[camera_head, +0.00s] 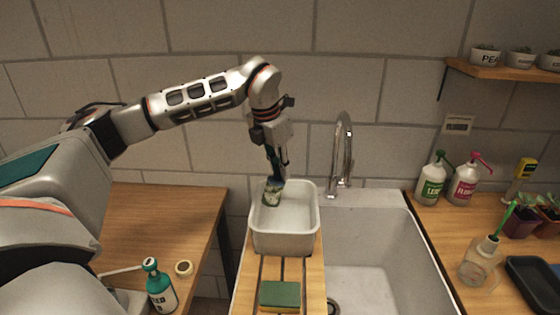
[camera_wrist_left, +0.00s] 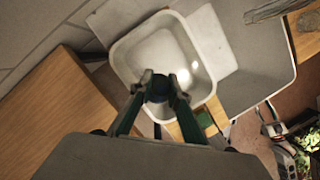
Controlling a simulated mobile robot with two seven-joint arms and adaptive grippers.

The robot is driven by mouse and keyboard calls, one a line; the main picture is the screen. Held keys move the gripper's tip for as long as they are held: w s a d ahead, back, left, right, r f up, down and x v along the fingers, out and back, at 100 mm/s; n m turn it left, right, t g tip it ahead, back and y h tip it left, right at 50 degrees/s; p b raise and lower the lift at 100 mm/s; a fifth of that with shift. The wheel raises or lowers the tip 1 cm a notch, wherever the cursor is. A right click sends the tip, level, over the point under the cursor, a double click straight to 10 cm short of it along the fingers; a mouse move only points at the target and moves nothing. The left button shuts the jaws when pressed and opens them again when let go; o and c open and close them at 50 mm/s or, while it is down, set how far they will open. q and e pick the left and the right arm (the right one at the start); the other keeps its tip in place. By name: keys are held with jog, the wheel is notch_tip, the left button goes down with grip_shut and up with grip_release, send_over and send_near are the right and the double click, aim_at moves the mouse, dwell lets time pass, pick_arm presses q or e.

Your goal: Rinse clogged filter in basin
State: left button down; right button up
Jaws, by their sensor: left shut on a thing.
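A white rectangular basin (camera_head: 286,243) stands on a slatted wooden board across the left part of the sink. It also shows in the left wrist view (camera_wrist_left: 124,62). In the left wrist view the filter (camera_wrist_left: 158,86) is a dark round shape between the fingertips (camera_wrist_left: 158,82), over the basin's inside. The fingers hide part of it. I cannot tell whether it touches the basin floor. My right gripper is not in view.
A chrome faucet (camera_head: 342,150) rises right of the basin, behind the grey sink (camera_head: 375,245). A green sponge (camera_head: 280,295) lies on the board in front. A teal-capped bottle (camera_head: 160,287) stands at left. Pump bottles (camera_head: 431,180) and pots crowd the right counter.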

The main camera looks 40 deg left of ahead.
pick_arm(q)
notch_tip(320, 180, down, 9)
jog(key=shift+f, duration=0.2)
dwell(0.6)
dwell(2.6)
jog(key=shift+r, duration=6.75)
jog(key=shift+r, duration=0.1)
